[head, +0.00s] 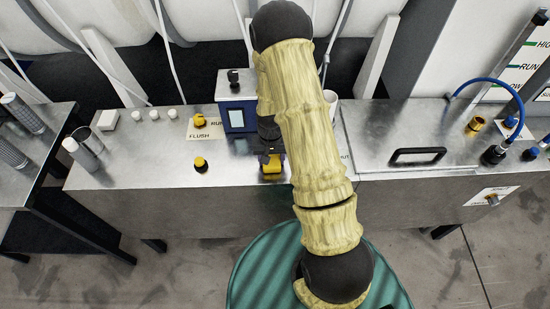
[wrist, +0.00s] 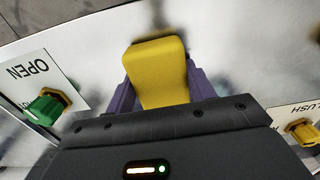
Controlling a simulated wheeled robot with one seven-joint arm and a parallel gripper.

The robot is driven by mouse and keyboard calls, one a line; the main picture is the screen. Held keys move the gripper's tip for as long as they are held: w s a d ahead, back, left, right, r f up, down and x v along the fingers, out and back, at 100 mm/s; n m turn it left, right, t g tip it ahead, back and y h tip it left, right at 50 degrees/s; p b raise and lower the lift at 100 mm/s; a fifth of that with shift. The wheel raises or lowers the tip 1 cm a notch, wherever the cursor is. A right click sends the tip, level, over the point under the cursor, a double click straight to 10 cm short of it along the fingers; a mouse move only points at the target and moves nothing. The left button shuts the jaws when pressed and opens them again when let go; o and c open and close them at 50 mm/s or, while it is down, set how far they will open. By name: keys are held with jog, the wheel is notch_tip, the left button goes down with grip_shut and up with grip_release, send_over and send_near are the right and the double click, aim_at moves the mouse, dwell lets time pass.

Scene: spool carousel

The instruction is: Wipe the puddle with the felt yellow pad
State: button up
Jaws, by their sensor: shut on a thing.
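My gripper (head: 270,158) is low over the front part of the steel bench top, left of my arm in the head view. Its purple fingers (wrist: 160,88) are shut on the yellow pad (wrist: 156,58), one on each side. The pad also shows as a small yellow patch in the head view (head: 272,166). I cannot tell whether it touches the steel. The puddle cannot be made out clearly; the steel around the pad is shiny, and my arm hides part of the bench.
The steel bench (head: 130,173) carries yellow knobs (head: 200,163), a blue box with a screen (head: 236,115) behind my gripper, and a lid handle (head: 418,156) at right. A green knob (wrist: 45,107) by an OPEN label is left of the pad in the wrist view. A white cup (head: 331,101) is partly hidden.

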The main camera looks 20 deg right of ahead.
jog(key=shift+w+a+r, duration=0.2)
jog(key=shift+w+a, duration=0.45)
jog(key=shift+a, duration=0.15)
jog(key=shift+w+a+f, duration=0.3)
jog(key=shift+w+a, duration=0.35)
jog(key=shift+a, duration=0.2)
jog(key=shift+s+a, duration=0.2)
jog(key=shift+d+r+p, duration=0.1)
jog(key=shift+r+p, duration=2.1)
jog(key=shift+r, duration=0.9)
notch_tip(320, 180, up, 3)
jog(key=shift+p, duration=1.1)
